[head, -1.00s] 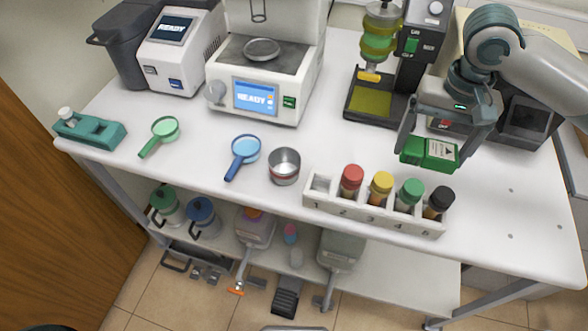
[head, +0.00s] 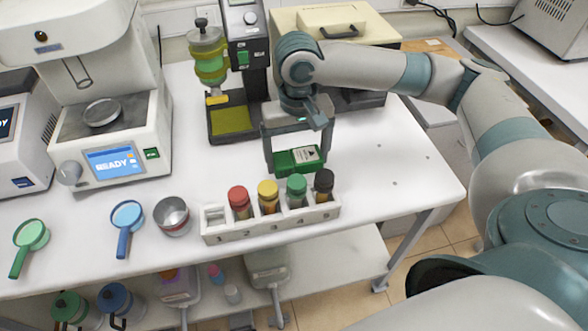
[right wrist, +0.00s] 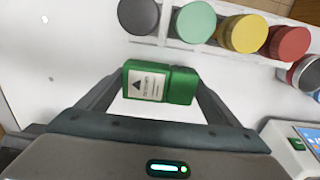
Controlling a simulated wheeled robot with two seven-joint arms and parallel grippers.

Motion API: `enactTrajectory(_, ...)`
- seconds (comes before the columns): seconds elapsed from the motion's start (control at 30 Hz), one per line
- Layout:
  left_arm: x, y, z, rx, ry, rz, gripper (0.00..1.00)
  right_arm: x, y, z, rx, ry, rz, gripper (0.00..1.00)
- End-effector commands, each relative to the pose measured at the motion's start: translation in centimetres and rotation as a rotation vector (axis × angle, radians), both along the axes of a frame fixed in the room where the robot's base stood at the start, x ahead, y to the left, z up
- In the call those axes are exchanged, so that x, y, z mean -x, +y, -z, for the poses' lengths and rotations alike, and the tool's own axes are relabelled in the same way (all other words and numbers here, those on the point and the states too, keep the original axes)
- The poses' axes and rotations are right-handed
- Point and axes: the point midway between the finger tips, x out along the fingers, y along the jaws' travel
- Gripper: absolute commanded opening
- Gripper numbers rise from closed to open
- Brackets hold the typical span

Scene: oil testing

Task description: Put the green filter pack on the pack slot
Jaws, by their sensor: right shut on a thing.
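The green filter pack (head: 298,159) is a small green box with a white label. My right gripper (head: 297,164) is shut on it, near the back of the test tube rack. In the right wrist view the pack (right wrist: 184,86) sits between the two fingertips, its label facing the camera. I cannot tell for sure whether it touches the table. No part is clearly recognisable as the pack slot; several small dark marks (head: 394,183) lie on the bare table to the right. My left gripper is not in view.
A white rack (head: 225,237) with red, yellow, green and black capped tubes stands in front of the pack. A metal cup (head: 172,215) and blue (head: 127,215) and green (head: 31,234) handled dishes lie left. A black stand (head: 232,135) is behind. The table's right side is clear.

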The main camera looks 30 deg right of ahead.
Motion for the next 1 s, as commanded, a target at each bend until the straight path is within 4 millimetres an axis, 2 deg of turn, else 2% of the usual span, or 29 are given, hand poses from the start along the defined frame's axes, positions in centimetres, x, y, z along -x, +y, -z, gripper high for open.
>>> enactTrajectory(0.17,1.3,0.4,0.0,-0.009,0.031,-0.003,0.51,0.0,0.0,1.4,0.000,0.000,0.000,0.60)
enactTrajectory(0.5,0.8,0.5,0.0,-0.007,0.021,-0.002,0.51,0.0,0.0,1.7,-0.001,0.000,0.000,0.60)
enactTrajectory(0.8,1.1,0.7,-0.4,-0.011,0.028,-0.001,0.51,0.0,0.0,4.7,0.000,0.001,0.001,0.60)
enactTrajectory(1.0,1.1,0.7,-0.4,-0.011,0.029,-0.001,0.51,0.0,0.0,5.3,-0.001,-0.001,-0.001,0.60)
